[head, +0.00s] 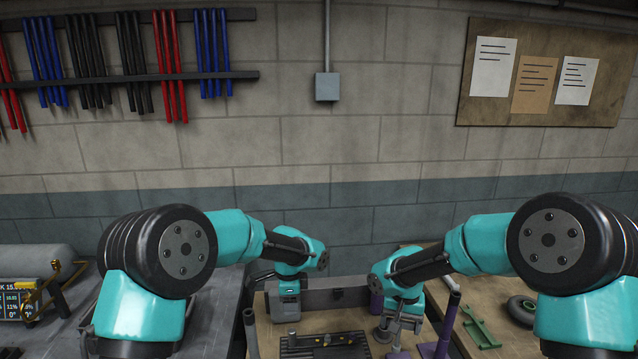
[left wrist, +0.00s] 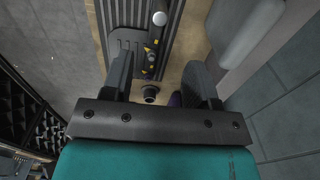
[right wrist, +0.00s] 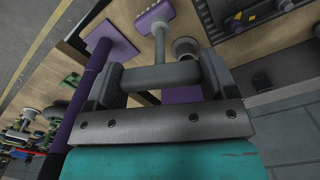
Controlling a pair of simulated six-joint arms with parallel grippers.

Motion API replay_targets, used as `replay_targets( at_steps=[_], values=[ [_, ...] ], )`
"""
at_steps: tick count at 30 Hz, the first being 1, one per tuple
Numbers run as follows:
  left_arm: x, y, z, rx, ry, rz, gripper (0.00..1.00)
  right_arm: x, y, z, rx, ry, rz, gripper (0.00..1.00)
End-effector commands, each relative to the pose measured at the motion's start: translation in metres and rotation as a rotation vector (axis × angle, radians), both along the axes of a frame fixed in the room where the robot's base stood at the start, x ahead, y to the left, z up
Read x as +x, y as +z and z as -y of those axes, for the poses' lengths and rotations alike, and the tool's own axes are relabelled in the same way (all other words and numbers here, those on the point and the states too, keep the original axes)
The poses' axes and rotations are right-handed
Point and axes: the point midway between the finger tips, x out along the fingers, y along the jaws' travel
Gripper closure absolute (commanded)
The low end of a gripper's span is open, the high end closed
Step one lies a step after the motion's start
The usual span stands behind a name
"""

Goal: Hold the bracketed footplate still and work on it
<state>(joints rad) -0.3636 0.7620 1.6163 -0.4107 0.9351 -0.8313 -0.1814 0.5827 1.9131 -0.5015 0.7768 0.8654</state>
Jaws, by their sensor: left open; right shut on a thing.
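The footplate (head: 322,350) is a dark ribbed plate on the bench at the bottom middle of the head view. In the left wrist view the footplate (left wrist: 128,20) carries a dark bracket (left wrist: 147,52) with yellow marks. My left gripper (left wrist: 160,85) is open and empty, with the bracket beyond and between its fingers; I see no contact. My right gripper (right wrist: 160,80) is shut on a grey crossbar handle (right wrist: 160,77). A grey shaft runs from the handle towards a purple block (right wrist: 153,16). Whether the shaft touches the block is unclear. The plate's front is cut off in the head view.
A purple post (right wrist: 88,92) stands close to my right gripper. A grey post (head: 250,330) stands left of the footplate. A green part (head: 480,328) and a caster wheel (head: 522,310) lie on the right bench. A gas cylinder (head: 35,262) lies at far left.

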Motion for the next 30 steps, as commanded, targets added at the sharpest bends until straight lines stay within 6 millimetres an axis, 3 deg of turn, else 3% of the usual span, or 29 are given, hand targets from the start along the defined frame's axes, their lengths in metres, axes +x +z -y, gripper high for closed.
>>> replay_targets(
  at_steps=[14,30],
  values=[
    [0.0,-0.005,0.0,0.0,0.001,-0.001,0.46,0.0,0.0,0.0,0.0,0.0,0.0,0.55],
    [-0.001,-0.062,-0.001,-0.001,0.002,-0.001,0.46,0.0,0.0,0.0,0.0,0.0,0.0,0.55]
  ],
)
